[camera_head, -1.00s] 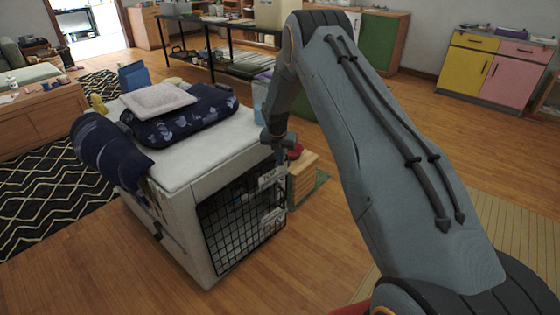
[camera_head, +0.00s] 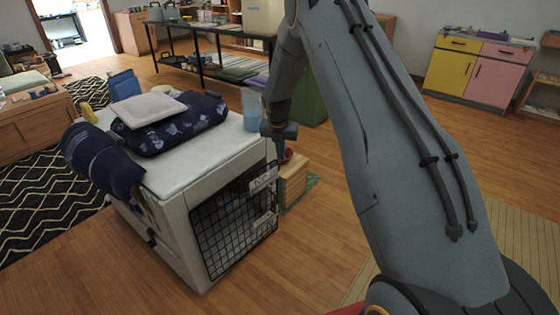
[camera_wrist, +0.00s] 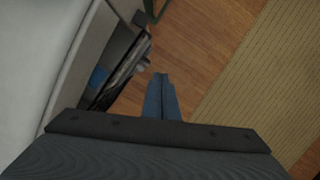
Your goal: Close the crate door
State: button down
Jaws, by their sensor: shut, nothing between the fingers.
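The white crate (camera_head: 178,238) stands on the wooden floor left of my arm in the head view. Its black wire-grid door (camera_head: 232,237) is at the front face. In the wrist view the door (camera_wrist: 127,68) is seen from above beside the crate's light top (camera_wrist: 40,60), with a dark gap between them, so it looks slightly ajar; the exact angle is unclear. My gripper (camera_wrist: 160,76) is shut and empty, pointing down to the right of the door, apart from it in that view. In the head view my gripper (camera_head: 281,154) is by the crate's right front corner, its tips partly unclear.
Bare floor (camera_head: 300,265) lies in front.

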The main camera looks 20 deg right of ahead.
jog(key=w+d+f+m+t+y+b, duration=0.1)
jog(key=w+d+f+t+b, duration=0.1)
jog(key=d+f+t+b, duration=0.4)
jog(key=w+d+f+m+t+y+b, duration=0.1)
jog(key=w+d+f+b, duration=0.1)
jog(key=d+f+b, duration=0.65)
jog(key=s+a+f+m+t+y+b, duration=0.2)
jog(key=s+f+t+y+b, duration=0.15)
jog(key=s+b, duration=0.3)
jog(key=s+a+f+m+t+y+b, duration=0.25)
jog(key=s+y+b, duration=0.25)
jog(key=b, duration=0.3)
jog(key=r+b+x, duration=0.1)
jog(key=b+x, duration=0.4)
jog(key=x, duration=0.9)
jog(key=shift+w, duration=0.25)
jog(key=shift+a+n, duration=0.1)
jog(key=shift+n, duration=0.15)
